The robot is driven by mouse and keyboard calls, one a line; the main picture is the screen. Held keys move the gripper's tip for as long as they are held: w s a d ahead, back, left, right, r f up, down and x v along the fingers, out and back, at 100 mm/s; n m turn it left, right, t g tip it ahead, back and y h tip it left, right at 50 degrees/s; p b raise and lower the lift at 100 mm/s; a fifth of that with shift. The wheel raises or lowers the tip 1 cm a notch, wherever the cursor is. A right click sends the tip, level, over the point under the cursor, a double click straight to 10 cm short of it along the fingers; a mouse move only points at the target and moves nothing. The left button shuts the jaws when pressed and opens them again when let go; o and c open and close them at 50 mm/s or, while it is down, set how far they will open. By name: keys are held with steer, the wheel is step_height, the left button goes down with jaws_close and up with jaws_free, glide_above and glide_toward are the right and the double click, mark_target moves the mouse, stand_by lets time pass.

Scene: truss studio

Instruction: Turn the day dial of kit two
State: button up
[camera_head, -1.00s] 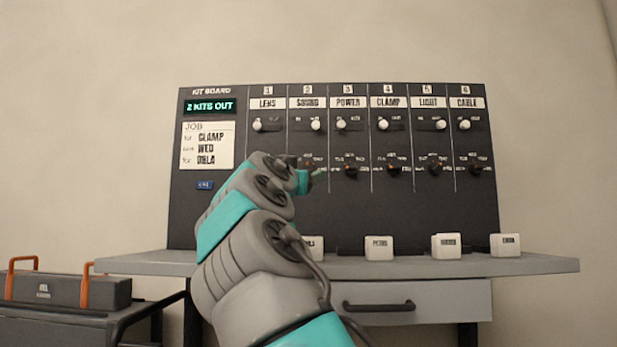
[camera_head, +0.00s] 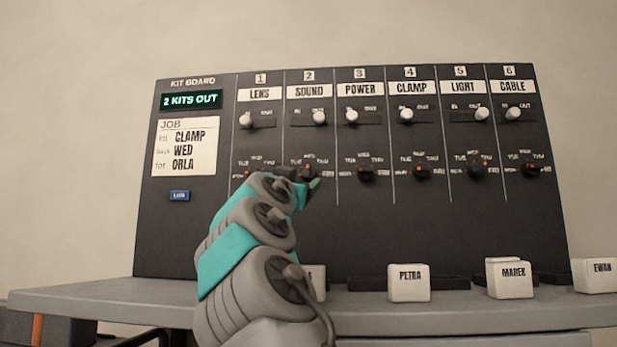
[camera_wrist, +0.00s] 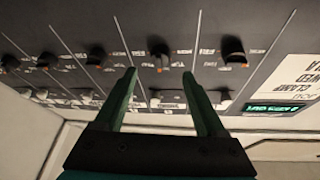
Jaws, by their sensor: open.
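The kit board (camera_head: 370,235) stands upright with numbered columns. Column two reads SOUND, and its dark day dial (camera_head: 307,171) sits under day labels, partly covered by my gripper (camera_head: 311,184). In the wrist view, which shows the board upside down, that dial (camera_wrist: 159,54) lies just beyond and between the two green fingertips. My gripper (camera_wrist: 161,74) is open and empty there, apart from the dial as far as I can see. An orange mark shows on the dial's edge toward the white knobs. The SOUND slider knob (camera_head: 319,118) is at the OUT side.
Neighbouring dials for LENS (camera_wrist: 232,50) and POWER (camera_head: 366,170) sit close on either side. Below, a grey shelf (camera_head: 440,318) carries white name blocks, such as PETRA (camera_head: 409,283). A job card (camera_head: 185,147) reads CLAMP, WED, ORLA; the display reads 2 KITS OUT.

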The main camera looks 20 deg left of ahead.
mark_target(307, 175)
steer(key=p+x, duration=0.4)
steer(key=x, duration=0.2)
steer(key=shift+s+r, duration=0.1)
steer(key=shift+r, duration=0.05)
steer(key=shift+w+a+p, duration=0.1)
steer(key=shift+w+p, duration=0.35)
steer(key=shift+w, duration=0.05)
steer(key=shift+c, duration=0.4)
jaws_close()
